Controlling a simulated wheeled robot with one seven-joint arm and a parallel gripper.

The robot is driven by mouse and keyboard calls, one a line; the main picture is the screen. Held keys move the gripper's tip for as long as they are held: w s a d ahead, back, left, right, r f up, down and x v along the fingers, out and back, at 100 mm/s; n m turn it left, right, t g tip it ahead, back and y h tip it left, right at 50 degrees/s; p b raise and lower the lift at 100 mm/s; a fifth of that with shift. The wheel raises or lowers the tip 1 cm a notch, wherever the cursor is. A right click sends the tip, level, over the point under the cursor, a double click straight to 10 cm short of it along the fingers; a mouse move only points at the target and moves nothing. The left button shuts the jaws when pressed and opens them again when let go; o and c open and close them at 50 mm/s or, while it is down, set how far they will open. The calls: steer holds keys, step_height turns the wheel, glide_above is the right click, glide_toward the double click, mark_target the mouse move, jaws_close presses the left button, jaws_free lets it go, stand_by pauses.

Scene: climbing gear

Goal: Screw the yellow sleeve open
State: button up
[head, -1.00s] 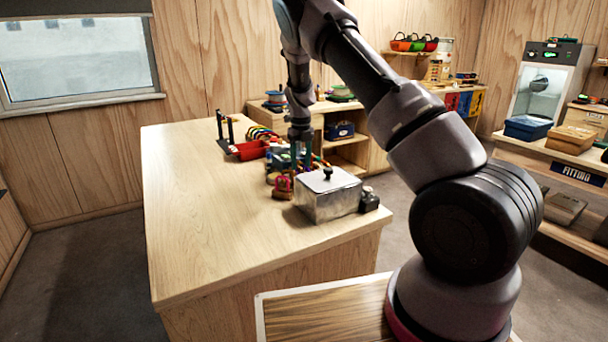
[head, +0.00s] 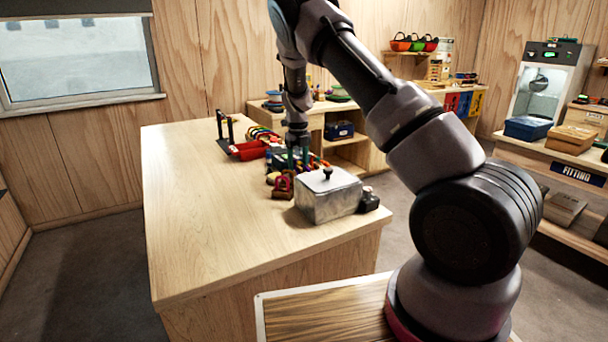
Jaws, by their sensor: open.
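My gripper (head: 298,158) points down over a cluster of small colourful gear on the wooden table, behind the metal box. Its fingers are open, with teal-green parts showing at the tips. Whether they touch anything is too small to tell. I cannot make out the yellow sleeve for certain; it may be hidden by the fingers or among the gear. A pink-red piece (head: 282,186) of gear on a brown base stands in front of the gripper, to the left of the box.
A lidded metal box (head: 328,200) with a black knob stands close in front of my gripper. A small dark object (head: 369,200) sits at its right. A red tray (head: 246,150) and a black two-post stand (head: 225,128) are farther back. The table's left half (head: 190,210) is bare.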

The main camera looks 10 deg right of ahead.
steer(key=shift+s+a, duration=0.15)
steer(key=shift+a, duration=0.2)
steer(key=shift+r, duration=1.45)
steer(key=shift+w+d, duration=0.25)
steer(key=shift+d, duration=0.45)
steer(key=shift+f, duration=0.1)
steer(key=shift+f, duration=1.35)
steer(key=shift+s, duration=0.1)
